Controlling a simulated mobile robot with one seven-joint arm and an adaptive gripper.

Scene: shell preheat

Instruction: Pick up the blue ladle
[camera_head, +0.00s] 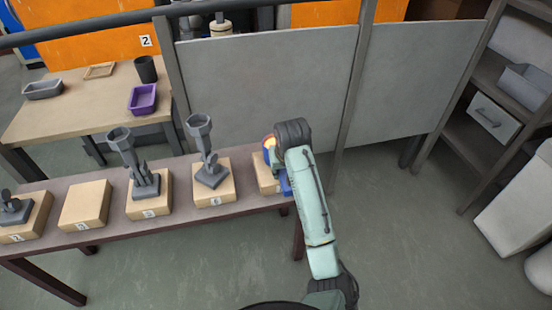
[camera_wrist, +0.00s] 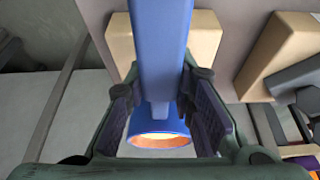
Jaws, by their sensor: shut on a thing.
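The blue ladle (camera_wrist: 160,55) runs down the middle of the wrist view, its cup (camera_wrist: 158,132) at the lower end with a glowing orange inside. My gripper (camera_wrist: 165,105) has its dark ridged pads on both sides of the ladle and is shut on it near the cup. In the head view, the ladle (camera_head: 285,184) shows only in part, with its blue rim and orange inside beside my wrist. It is upright over the rightmost wooden block (camera_head: 265,177). My arm hides much of it, and I cannot tell whether its base touches the block.
Several wooden blocks stand in a row on the narrow bench (camera_head: 110,232). Grey ladle-like pieces stand on some, including the neighbouring block (camera_head: 226,192); one block (camera_head: 85,206) is bare. Grey partition panels (camera_head: 265,90) rise behind.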

